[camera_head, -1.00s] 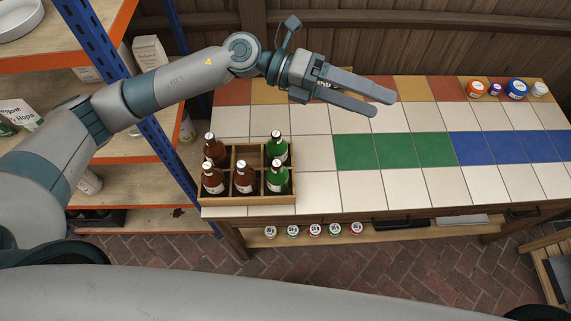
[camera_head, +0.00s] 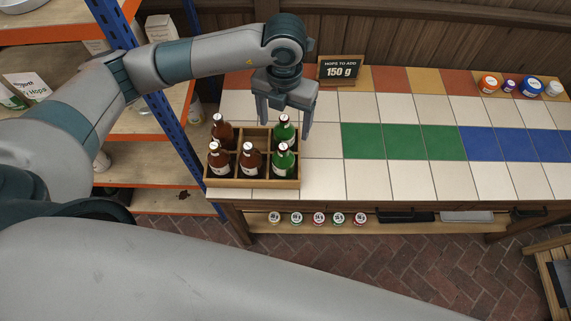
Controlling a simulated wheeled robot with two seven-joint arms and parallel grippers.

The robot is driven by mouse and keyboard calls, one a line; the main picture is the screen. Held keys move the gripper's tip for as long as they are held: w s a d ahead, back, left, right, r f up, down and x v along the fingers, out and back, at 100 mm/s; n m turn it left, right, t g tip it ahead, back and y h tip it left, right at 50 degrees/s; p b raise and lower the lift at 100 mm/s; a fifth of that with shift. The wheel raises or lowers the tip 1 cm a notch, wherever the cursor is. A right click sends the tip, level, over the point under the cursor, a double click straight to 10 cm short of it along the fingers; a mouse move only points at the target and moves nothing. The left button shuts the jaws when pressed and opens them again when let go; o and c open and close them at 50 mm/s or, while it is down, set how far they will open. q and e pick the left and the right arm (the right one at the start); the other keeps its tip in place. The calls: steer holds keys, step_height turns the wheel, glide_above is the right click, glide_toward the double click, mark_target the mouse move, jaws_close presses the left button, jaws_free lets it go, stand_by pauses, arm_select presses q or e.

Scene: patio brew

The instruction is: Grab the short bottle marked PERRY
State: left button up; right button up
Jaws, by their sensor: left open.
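A wooden crate (camera_head: 230,183) stands at the left end of the tiled bench. It holds several short bottles in compartments: brown ones, such as the back left brown bottle (camera_head: 222,131), the front left brown bottle (camera_head: 219,159) and the front middle brown bottle (camera_head: 251,161), and a back right green bottle (camera_head: 284,132) and front right green bottle (camera_head: 284,160). The back middle compartment looks empty. The labels are too small to read, so I cannot tell which is PERRY. My left gripper (camera_head: 285,118) points down, open, above and around the back right green bottle's top; contact is unclear.
A black sign (camera_head: 340,69) reading "HOPS TO ADD 150 g" stands behind the gripper. Several small jars (camera_head: 532,87) are at the far right. A blue-posted shelf (camera_head: 165,125) is left of the bench. The bench's middle tiles are clear.

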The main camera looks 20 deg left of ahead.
mark_target(284, 148)
arm_select(q)
step_height(284, 148, down, 12)
steer(key=b, duration=0.5)
steer(key=shift+b, duration=0.35)
steer(key=shift+f, duration=0.15)
steer(key=shift+w+a+f, duration=0.1)
steer(key=shift+f, duration=0.4)
steer(key=f+b, duration=0.1)
steer(key=f, duration=0.1)
steer(key=f+b, duration=0.1)
steer(key=f, duration=0.1)
steer(key=shift+w+a+f+b, duration=0.1)
steer(key=shift+w+a+b, duration=0.1)
steer(key=shift+w+b, duration=0.1)
steer(key=shift+c, duration=0.3)
jaws_close()
